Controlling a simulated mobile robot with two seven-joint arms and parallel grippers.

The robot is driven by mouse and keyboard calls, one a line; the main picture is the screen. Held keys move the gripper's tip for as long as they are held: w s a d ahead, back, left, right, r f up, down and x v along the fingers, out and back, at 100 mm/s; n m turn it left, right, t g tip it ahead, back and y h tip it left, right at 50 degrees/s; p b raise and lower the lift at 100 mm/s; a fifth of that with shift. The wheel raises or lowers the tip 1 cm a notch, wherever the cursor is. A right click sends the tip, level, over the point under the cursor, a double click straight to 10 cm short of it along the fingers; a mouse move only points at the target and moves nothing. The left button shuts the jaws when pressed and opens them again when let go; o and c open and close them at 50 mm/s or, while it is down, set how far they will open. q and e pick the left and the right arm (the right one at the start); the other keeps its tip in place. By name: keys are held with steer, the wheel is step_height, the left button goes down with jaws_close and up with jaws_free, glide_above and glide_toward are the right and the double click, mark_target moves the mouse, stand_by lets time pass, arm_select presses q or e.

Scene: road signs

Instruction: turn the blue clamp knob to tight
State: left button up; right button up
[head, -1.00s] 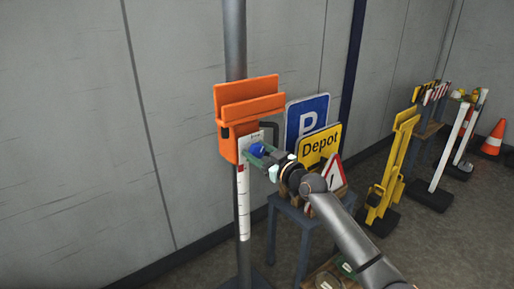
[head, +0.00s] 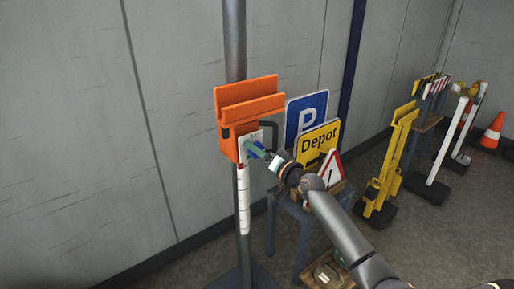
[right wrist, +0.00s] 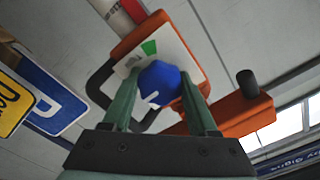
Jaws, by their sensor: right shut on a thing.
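The orange clamp (head: 247,105) is fixed on the grey upright pole. The blue clamp knob (head: 257,147) sits on the white plate on its front, mostly hidden by my right gripper (head: 259,150) in the head view. In the right wrist view the blue knob (right wrist: 160,80) is between the two green fingers of my right gripper (right wrist: 160,92), which is shut on it. A white mark on the knob points toward the lower left of that view. A green patch (right wrist: 149,47) shows on the plate (right wrist: 172,45) beyond the knob. My left gripper is not in view.
A black handle (head: 270,130) juts from the clamp's right side. A blue parking sign (head: 306,115), a yellow Depot sign (head: 319,144) and a warning triangle (head: 329,172) stand on a small table right behind my arm. A white-red ruled strip (head: 243,200) hangs below the clamp.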

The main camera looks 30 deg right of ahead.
steer(key=shift+m, duration=1)
steer(key=m+p, duration=0.1)
steer(key=m, duration=0.2)
steer(key=shift+m+p, duration=0.3)
steer(key=m+p, duration=0.2)
steer(key=m, duration=0.3)
steer(key=shift+m, duration=0.3)
steer(key=m+p, duration=0.3)
steer(key=m, duration=0.3)
steer(key=shift+r, duration=0.1)
steer(key=m+p, duration=0.2)
steer(key=m, duration=0.3)
steer(key=o, duration=1.4)
steer(key=shift+c, duration=0.2)
